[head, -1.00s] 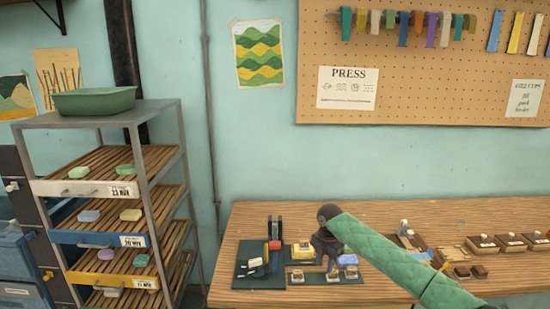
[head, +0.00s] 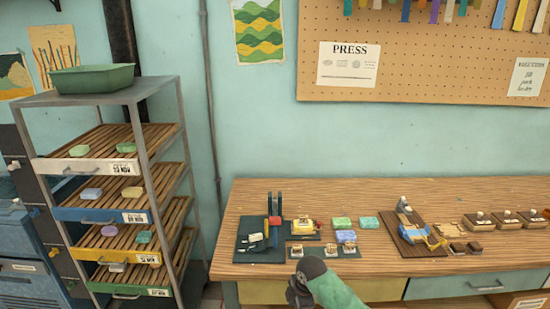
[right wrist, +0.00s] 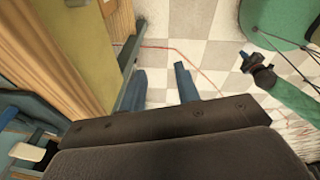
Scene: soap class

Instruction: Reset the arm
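My right arm, in a green quilted sleeve, comes in at the bottom of the head view. Its dark wrist (head: 300,285) is in front of the bench's front edge, and its fingertips are not clear there. In the right wrist view the two blue fingers of my right gripper (right wrist: 163,86) stand apart with only floor showing between them. My left arm is not in the head view. A green arm with a dark wrist and a small blue end shows in the right wrist view; it appears to be my left gripper (right wrist: 245,62), too small to read.
The wooden bench (head: 400,265) holds a dark press (head: 275,228), green soap bars (head: 342,223), a brown tray (head: 408,240) and several stamps (head: 507,219). A metal rack (head: 160,165) with soap on slatted shelves stands left. Tiled floor (right wrist: 210,60) is open below my right gripper.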

